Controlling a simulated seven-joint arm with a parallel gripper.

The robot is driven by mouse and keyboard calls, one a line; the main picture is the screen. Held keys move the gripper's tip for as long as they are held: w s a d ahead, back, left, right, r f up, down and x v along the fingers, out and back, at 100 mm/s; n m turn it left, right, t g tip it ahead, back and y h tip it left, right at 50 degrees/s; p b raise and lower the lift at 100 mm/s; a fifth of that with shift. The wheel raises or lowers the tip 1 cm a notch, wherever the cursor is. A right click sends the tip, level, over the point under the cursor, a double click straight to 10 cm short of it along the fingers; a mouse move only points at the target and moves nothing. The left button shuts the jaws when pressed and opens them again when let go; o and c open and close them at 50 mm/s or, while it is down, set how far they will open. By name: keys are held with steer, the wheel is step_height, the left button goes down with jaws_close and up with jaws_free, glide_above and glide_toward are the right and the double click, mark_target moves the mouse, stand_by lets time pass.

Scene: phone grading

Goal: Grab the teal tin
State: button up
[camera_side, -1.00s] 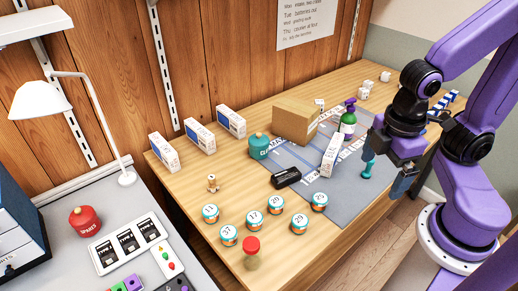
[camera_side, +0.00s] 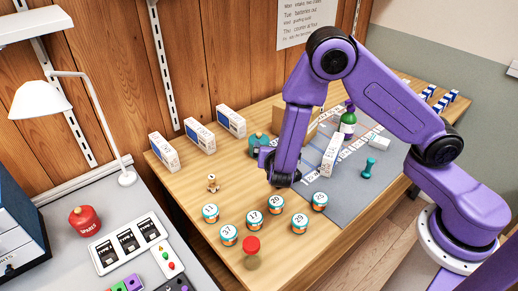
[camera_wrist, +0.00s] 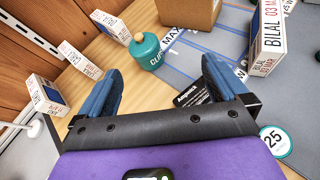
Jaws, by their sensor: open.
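The teal tin (camera_wrist: 149,52) with a round knob lid stands upright on the wooden table, at the edge of the grey mat. In the side view the teal tin (camera_side: 257,141) is partly hidden behind my arm. In the wrist view my gripper (camera_wrist: 158,78) is open and empty, and the tin is beyond the fingertips, between their lines and apart from them. In the side view my gripper (camera_side: 272,163) is low over the table, just in front of the tin, with its fingers mostly hidden.
A black box (camera_wrist: 193,95) lies close to the right finger. A cardboard box (camera_wrist: 190,12) stands behind the tin. White-and-blue boxes (camera_side: 231,121) stand along the back left. Several numbered jars (camera_side: 254,219) stand in front. A white box (camera_side: 331,155) and green bottle (camera_side: 348,122) are at right.

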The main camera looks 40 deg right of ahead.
steer(key=w+d+f+n, duration=0.1)
steer(key=w+d+f, duration=0.1)
steer(key=w, duration=0.3)
steer(key=w+d+f+n+t, duration=0.1)
steer(key=w+d+f, duration=0.1)
steer(key=w+f, duration=0.3)
steer(key=w+d+f+n+y, duration=0.1)
steer(key=w+d+f, duration=0.2)
steer(key=w, duration=0.2)
steer(key=shift+w+d+f, duration=0.1)
steer(key=shift+w+f, duration=0.15)
steer(key=shift+w, duration=0.15)
steer(key=c, duration=1.1)
